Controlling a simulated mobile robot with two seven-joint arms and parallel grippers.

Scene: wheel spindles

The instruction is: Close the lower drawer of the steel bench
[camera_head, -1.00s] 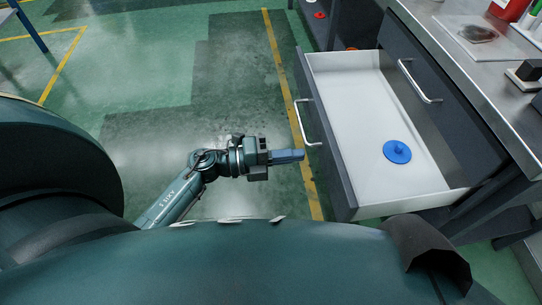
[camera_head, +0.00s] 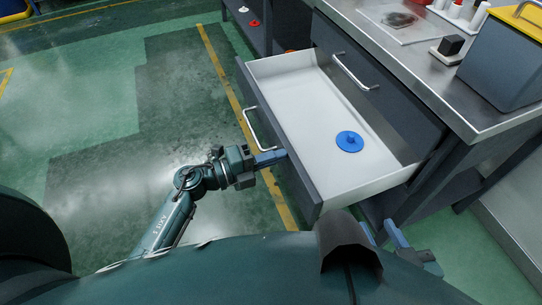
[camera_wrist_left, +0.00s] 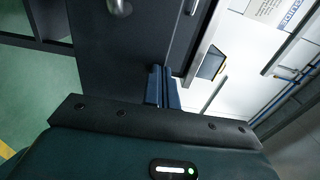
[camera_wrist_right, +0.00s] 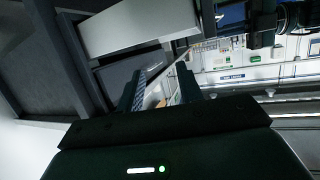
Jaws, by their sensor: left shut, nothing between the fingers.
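The steel bench (camera_head: 405,60) stands at the right in the head view. Its lower drawer (camera_head: 290,90) is pulled out, with a white inside and a dark grey front. A bar handle (camera_head: 250,128) is on that front. A blue disc with a knob (camera_head: 349,141) lies inside the drawer. My left gripper (camera_head: 284,155) is shut and empty, its tips at the drawer front near the end closer to me; I cannot tell whether they touch. The left wrist view shows the dark front (camera_wrist_left: 110,50) ahead of the fingers. My right gripper (camera_wrist_right: 158,88) is open and empty, near the bench's near end.
The upper drawer with its handle (camera_head: 357,72) is shut. On the bench top are a grey bin with a yellow lid (camera_head: 505,60), a black block (camera_head: 451,45) and a stained plate (camera_head: 398,20). Green floor left of the drawer is clear.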

